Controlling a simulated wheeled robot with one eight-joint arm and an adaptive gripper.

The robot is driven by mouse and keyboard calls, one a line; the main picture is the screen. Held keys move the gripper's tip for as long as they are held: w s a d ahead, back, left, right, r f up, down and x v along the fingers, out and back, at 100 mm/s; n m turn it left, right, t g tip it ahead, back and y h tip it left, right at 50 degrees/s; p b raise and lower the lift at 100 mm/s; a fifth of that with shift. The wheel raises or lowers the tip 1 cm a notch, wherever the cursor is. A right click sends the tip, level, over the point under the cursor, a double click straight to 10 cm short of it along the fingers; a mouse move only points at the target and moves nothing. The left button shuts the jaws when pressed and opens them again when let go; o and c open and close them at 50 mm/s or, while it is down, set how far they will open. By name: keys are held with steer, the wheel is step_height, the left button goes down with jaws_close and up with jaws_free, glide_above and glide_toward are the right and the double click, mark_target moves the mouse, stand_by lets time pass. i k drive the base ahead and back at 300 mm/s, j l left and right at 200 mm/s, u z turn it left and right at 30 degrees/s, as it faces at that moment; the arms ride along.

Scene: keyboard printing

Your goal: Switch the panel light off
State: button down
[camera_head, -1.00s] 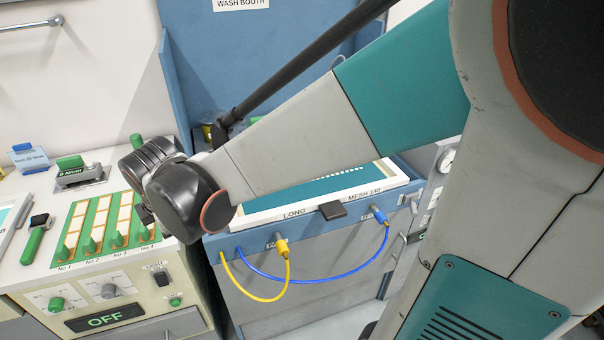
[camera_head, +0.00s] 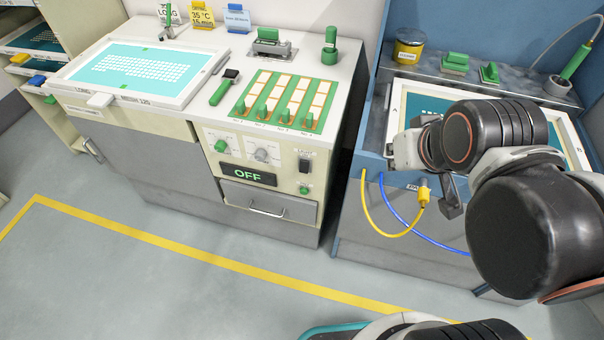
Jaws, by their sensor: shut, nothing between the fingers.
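The panel is the front of the cream cabinet (camera_head: 275,203). A dark rocker-like light switch (camera_head: 305,163) is at its right end; I cannot tell which way it is set. A small round green button or lamp (camera_head: 304,189) is below the switch. A dark display (camera_head: 247,174) to the left reads OFF in green letters. My gripper (camera_head: 451,208) is to the right, in front of the blue booth and well apart from the switch. Its dark fingers are shut and hold nothing. My wrist hides part of the booth.
A green knob (camera_head: 221,145) and a grey knob (camera_head: 262,155) are on the same panel, with a drawer handle (camera_head: 266,212) below. Yellow (camera_head: 376,222) and blue (camera_head: 433,243) cables hang from the blue booth (camera_head: 372,165). The floor in front is clear.

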mark_target(304, 165)
steer(key=u, duration=1.65)
steer(key=k+l, duration=0.15)
steer(key=k, duration=0.2)
steer(key=k+l, duration=0.2)
steer(key=k, duration=0.15)
steer(key=k+l, duration=0.15)
steer(key=k, duration=0.25)
